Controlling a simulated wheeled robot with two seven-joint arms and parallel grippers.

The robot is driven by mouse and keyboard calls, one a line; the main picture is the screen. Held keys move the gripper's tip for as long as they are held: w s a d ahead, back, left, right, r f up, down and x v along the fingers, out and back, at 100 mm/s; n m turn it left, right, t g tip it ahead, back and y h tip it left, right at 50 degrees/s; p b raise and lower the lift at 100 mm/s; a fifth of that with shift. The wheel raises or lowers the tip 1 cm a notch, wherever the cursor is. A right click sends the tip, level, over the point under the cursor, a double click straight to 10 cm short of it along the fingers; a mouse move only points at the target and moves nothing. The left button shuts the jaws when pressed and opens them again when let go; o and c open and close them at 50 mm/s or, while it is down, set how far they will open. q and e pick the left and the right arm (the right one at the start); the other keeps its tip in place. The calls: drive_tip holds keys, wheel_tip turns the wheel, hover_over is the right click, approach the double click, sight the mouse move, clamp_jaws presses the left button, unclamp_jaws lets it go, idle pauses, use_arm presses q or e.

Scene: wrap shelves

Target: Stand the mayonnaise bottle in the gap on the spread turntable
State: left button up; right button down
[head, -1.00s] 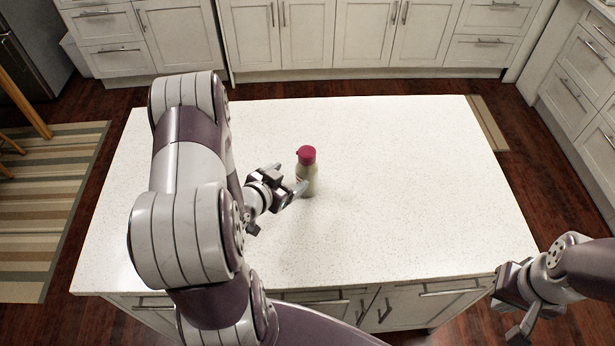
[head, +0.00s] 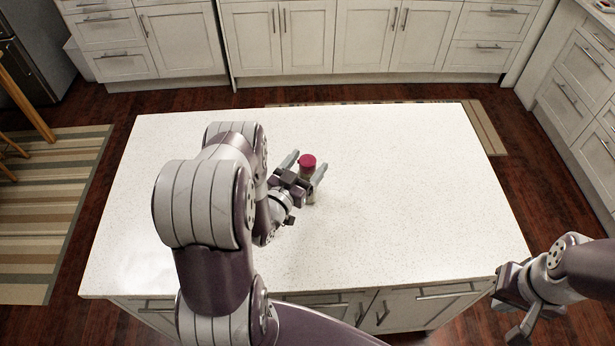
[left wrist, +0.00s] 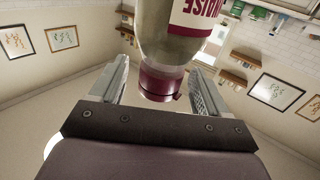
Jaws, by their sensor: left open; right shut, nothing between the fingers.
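The mayonnaise bottle (head: 309,184), pale with a dark red cap, stands upright on the white island counter. My left gripper (head: 308,162) is open, with one finger on each side of the bottle. In the left wrist view the bottle (left wrist: 172,45) appears upside down between the spread fingers, with its cap near the palm and part of its red and white label showing. A gap shows beside the cap there. My right gripper (head: 516,302) is shut and empty, off the counter's front right corner. No spread turntable is in view.
The white counter (head: 420,190) is bare apart from the bottle, with wide free room to the right and behind. Its front edge has drawers and handles below. White cabinets (head: 350,40) line the back beyond a wood floor. A striped rug (head: 50,210) lies at left.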

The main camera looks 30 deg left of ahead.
use_arm(q)
drive_tip(key=shift+w+f, duration=0.15)
drive_tip(key=shift+w, duration=0.35)
drive_tip(key=shift+s, duration=0.1)
drive_tip(key=c, duration=1.4)
